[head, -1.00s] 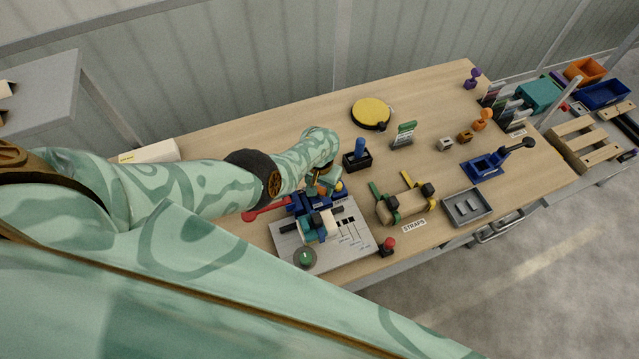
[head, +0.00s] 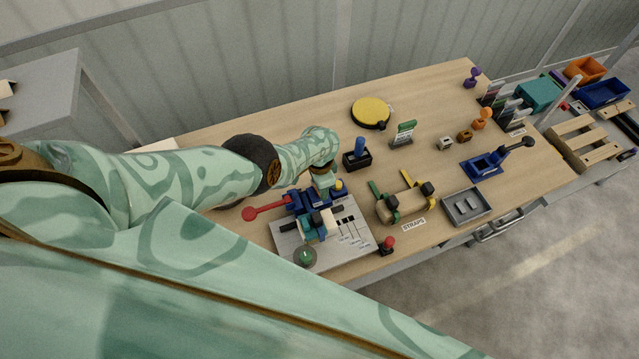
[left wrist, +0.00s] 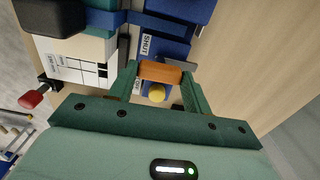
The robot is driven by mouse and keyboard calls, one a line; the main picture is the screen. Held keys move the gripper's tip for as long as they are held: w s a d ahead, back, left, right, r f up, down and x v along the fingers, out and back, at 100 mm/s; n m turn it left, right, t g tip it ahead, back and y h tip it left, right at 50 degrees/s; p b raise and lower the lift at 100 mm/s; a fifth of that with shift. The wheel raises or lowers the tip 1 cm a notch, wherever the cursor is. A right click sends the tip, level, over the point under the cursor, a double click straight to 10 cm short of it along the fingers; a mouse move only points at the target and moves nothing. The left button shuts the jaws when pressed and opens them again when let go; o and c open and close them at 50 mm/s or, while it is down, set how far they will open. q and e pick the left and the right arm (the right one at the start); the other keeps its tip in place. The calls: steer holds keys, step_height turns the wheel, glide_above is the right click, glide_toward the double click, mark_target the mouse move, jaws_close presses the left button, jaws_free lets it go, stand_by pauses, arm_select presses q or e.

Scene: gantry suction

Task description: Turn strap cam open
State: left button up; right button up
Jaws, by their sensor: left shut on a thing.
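A blue strap device (head: 303,199) with a red-ended lever (head: 262,210) pointing left sits at the back of a grey panel (head: 345,256). My left gripper (head: 327,186) reaches down at its right end. In the left wrist view, my left gripper's green fingers (left wrist: 160,80) are shut on an orange piece (left wrist: 160,72), which looks like the cam's handle. A white SHUT label (left wrist: 146,45) lies on the blue body (left wrist: 168,48) beside the orange piece. The cam's pivot is hidden. My right gripper is not in view.
A black block with a blue handle (head: 359,148) stands close behind right of my gripper. A strapped wooden roll (head: 402,206), a red button (head: 387,244) and a grey tray (head: 485,209) are to the right. Bare table lies behind, near a yellow disc (head: 370,111).

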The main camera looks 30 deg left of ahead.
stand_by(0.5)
arm_select(q)
steer(key=o, duration=1)
